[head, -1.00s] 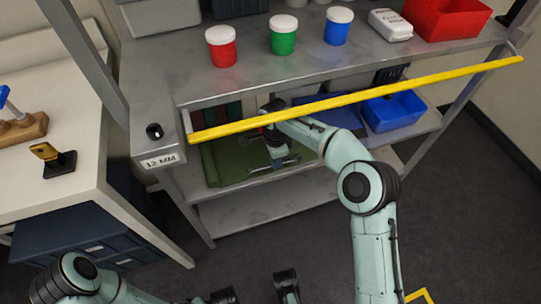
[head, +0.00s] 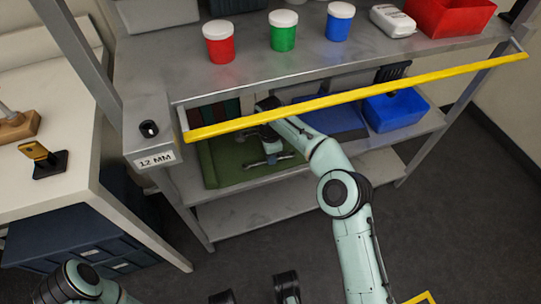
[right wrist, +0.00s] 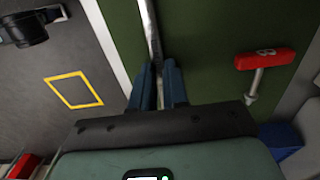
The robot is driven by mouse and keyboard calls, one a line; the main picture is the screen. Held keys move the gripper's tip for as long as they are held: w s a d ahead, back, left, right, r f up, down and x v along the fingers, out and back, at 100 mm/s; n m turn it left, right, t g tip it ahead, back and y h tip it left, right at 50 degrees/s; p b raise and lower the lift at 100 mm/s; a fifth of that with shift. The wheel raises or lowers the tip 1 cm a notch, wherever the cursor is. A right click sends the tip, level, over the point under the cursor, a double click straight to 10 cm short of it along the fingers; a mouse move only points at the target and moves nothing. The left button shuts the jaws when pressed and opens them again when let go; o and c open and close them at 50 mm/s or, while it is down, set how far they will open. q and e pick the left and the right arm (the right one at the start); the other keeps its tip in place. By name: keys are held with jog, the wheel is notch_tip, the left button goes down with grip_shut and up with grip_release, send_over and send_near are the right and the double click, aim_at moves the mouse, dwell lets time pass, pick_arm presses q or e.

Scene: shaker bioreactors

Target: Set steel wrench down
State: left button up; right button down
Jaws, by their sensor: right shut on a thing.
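My right gripper (head: 269,148) reaches under the yellow bar onto the lower shelf. It is shut on the steel wrench (right wrist: 150,28), whose silver shaft runs between the two blue fingers in the right wrist view. In the head view the wrench (head: 280,157) shows as a thin silver piece over the green mat (head: 222,165). I cannot tell whether it touches the mat. The mat also fills the middle of the right wrist view (right wrist: 215,70).
A red T-handled tool (right wrist: 265,60) lies right of the wrench. The yellow bar (head: 350,98) crosses above the lower shelf. A blue bin (head: 395,108) stands to the right. Red (head: 219,45), green (head: 283,35) and blue (head: 338,25) jars stand on the upper shelf.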

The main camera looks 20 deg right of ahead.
jog(key=shift+f, duration=0.15)
jog(key=c, duration=1.1)
grip_release()
pick_arm(q)
jog(key=shift+t, duration=0.8)
jog(key=w+r, duration=0.1)
jog(key=w+p, duration=0.1)
jog(key=w+r+p, duration=0.1)
jog(key=w, duration=0.1)
jog(key=shift+w+d+r, duration=0.1)
jog(key=shift+d+r, duration=0.2)
pick_arm(e)
notch_tip(320, 180, up, 8)
jog(key=shift+a+f, duration=0.1)
